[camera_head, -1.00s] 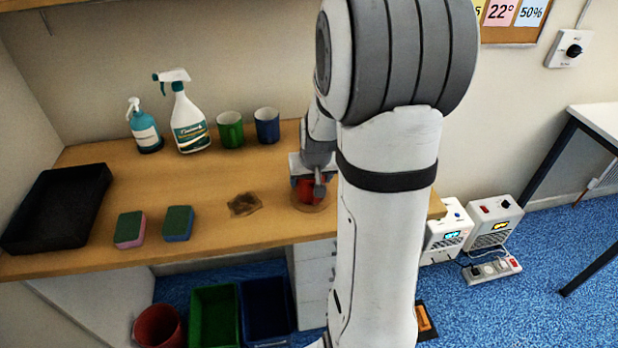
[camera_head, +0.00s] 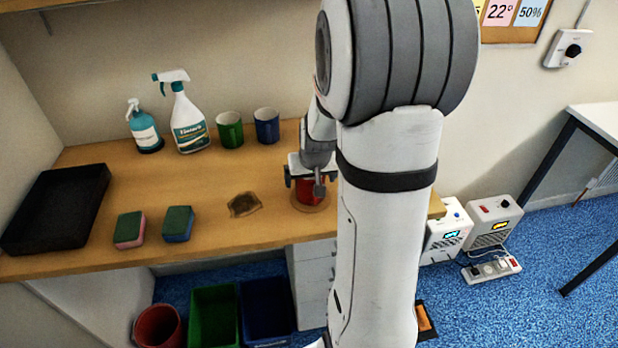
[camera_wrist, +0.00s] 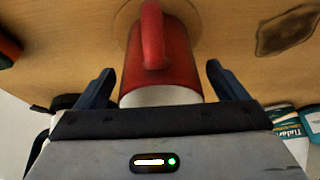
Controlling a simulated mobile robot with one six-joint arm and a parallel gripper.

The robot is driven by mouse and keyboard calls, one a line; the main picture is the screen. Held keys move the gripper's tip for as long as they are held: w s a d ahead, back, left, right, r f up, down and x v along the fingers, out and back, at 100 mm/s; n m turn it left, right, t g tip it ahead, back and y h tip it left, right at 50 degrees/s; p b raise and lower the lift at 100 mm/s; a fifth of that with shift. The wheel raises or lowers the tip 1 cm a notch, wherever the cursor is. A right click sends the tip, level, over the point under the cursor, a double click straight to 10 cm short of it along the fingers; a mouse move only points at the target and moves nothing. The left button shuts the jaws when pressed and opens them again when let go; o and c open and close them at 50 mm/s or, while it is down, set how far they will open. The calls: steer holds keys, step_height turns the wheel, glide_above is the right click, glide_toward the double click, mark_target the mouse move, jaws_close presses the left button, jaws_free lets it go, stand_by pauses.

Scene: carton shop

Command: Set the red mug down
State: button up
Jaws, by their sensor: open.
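The red mug (camera_head: 309,190) stands upright on a round tan coaster (camera_head: 312,208) near the right end of the wooden worktop. It also shows in the wrist view (camera_wrist: 172,68), with its handle (camera_wrist: 152,35) pointing away from my gripper's palm. My gripper (camera_head: 304,185) is open around the mug in the head view. In the wrist view, its fingers (camera_wrist: 160,78) stand apart on both sides of the mug with a gap on each side. My arm hides part of the coaster's right side.
A dark brown stain (camera_head: 244,204) lies left of the coaster. Two sponges (camera_head: 178,223) and a black tray (camera_head: 55,210) are further left. A green mug (camera_head: 230,130), a blue mug (camera_head: 267,125) and a spray bottle (camera_head: 188,122) stand at the back. Bins (camera_head: 214,315) stand below.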

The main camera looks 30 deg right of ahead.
steer(key=v, duration=1.2)
steer(key=shift+s+a+f, duration=0.1)
steer(key=s+a+n+g+y, duration=0.1)
steer(key=s+a+n, duration=0.2)
steer(key=s+a, duration=1)
steer(key=shift+s, duration=0.65)
